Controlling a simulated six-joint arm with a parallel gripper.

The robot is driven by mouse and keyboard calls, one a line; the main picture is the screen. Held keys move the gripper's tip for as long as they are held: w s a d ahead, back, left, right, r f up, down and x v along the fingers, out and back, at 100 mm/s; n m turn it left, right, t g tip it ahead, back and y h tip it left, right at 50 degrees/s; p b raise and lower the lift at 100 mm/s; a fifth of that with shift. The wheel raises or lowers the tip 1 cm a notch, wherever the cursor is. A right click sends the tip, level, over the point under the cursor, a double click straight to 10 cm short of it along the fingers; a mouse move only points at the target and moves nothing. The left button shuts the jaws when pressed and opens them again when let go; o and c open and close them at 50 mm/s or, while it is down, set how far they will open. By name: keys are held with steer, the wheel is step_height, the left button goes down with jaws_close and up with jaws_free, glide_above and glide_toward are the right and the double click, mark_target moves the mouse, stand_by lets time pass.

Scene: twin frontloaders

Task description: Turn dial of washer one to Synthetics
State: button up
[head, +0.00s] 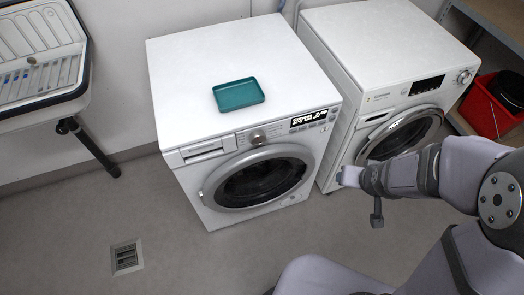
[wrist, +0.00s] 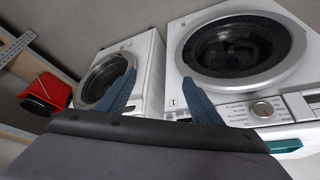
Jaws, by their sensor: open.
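The nearer white washer (head: 235,100) stands in the middle of the head view, its round door shut. Its silver dial (head: 259,138) sits on the front panel above the door, left of a lit display. The dial also shows in the wrist view (wrist: 262,108), with small program labels around it; its setting is too small to read. Which washer is numbered one I cannot tell for certain. My gripper (head: 350,177) is in front of the machines, to the right of the dial and apart from it. Its two blue fingers are spread and empty in the wrist view (wrist: 159,83).
A second washer (head: 385,50) stands at the right with its own dial (head: 464,77). A teal tray (head: 239,94) lies on the nearer washer. A red bucket (head: 490,107) is at the far right, a sink (head: 75,92) at the left. A drain (head: 126,258) lies in open floor.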

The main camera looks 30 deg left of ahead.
steer(key=w+a+f+n+t+y+b, duration=0.1)
steer(key=w+a+f+t+b, duration=0.1)
steer(key=w+a+f, duration=0.3)
steer(key=n+t+y+b, duration=0.5)
steer(key=t+y+b, duration=0.1)
steer(key=y+b, duration=0.4)
glide_toward(259, 141)
steer(key=shift+w+a, duration=0.2)
steer(key=shift+w, duration=0.2)
steer(key=shift+w+a+f, duration=0.1)
steer(key=shift+f, duration=0.05)
steer(key=b+x, duration=0.4)
steer(key=x, duration=0.1)
steer(key=shift+x, duration=1)
